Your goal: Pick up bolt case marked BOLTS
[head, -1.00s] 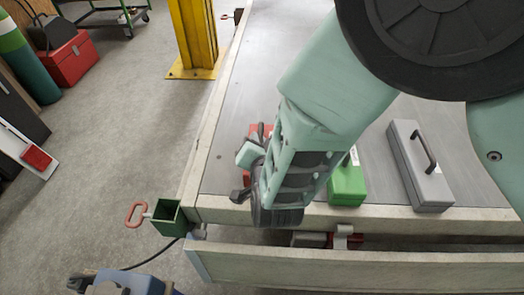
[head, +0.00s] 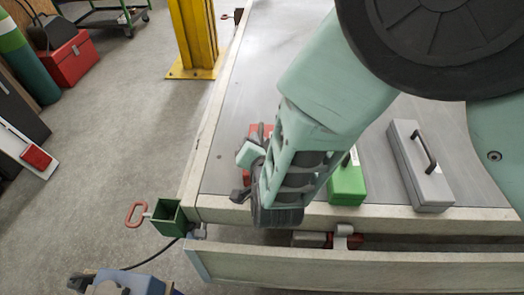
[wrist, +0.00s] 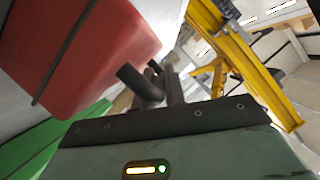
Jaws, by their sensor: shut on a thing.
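A red case (wrist: 85,50) fills the upper left of the wrist view, tilted in that picture. A dark curved handle (wrist: 140,84) stands out from its side. My gripper (wrist: 168,85) is shut on this handle. In the head view only a small part of the red case (head: 266,129) shows behind my wrist, on the trailer bed near its left edge. A green case (head: 346,187) stands to its right, and a grey case (head: 420,168) with a dark handle lies further right. I cannot read any lettering, so I cannot tell which is marked BOLTS.
The trailer bed (head: 232,110) has a pale raised rim and a lowered board (head: 350,272) along the front. A green bracket with a red-handled pin (head: 137,214) sticks out at the corner. A yellow post (head: 195,40) stands on the floor at the left.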

